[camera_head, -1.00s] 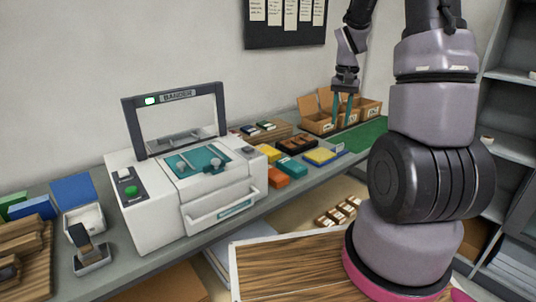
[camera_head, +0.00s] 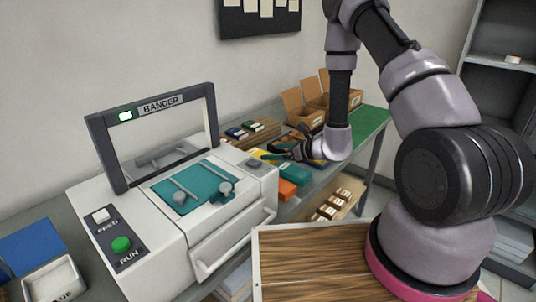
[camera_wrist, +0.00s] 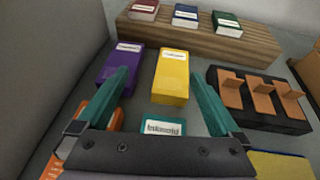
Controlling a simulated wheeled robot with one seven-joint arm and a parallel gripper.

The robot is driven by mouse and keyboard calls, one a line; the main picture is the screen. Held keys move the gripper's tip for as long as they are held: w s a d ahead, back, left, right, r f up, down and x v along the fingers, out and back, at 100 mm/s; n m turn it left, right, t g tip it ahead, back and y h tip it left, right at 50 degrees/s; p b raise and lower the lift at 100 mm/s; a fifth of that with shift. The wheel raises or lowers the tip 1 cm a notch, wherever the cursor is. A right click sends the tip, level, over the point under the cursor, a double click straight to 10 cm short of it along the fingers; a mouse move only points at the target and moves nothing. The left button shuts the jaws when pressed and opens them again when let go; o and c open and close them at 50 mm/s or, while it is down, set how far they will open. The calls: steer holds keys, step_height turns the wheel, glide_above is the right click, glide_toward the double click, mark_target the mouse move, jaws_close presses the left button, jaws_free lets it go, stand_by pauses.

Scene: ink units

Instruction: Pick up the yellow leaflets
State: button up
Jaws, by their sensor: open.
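The yellow leaflets (camera_wrist: 171,80) form a block with a white label on top, lying on the grey bench in the wrist view. The block lies between the fingers in the picture, slightly right of centre. Nothing is between the fingers that I can see being touched; the height gap is hard to tell.
A purple block (camera_wrist: 120,64) lies close left of the yellow one. A teal block (camera_wrist: 163,127) and orange block (camera_head: 286,190) are nearer. A wooden stand (camera_wrist: 200,37) is behind, a black rack (camera_wrist: 258,103) right. The bander (camera_head: 160,225) stands left.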

mark_target(257, 152)
steer(key=shift+w+d+f+m+t+h, duration=0.3)
steer(key=shift+d+f+m+t+h, duration=0.15)
steer(key=shift+f+m, duration=0.1)
steer(key=shift+w+f, duration=0.2)
steer(key=shift+w, duration=0.15)
steer(key=x, duration=1)
steer(key=shift+w+r, duration=0.1)
steer(key=shift+w, duration=0.15)
steer(key=c, duration=1.4)
steer(key=shift+r, duration=0.15)
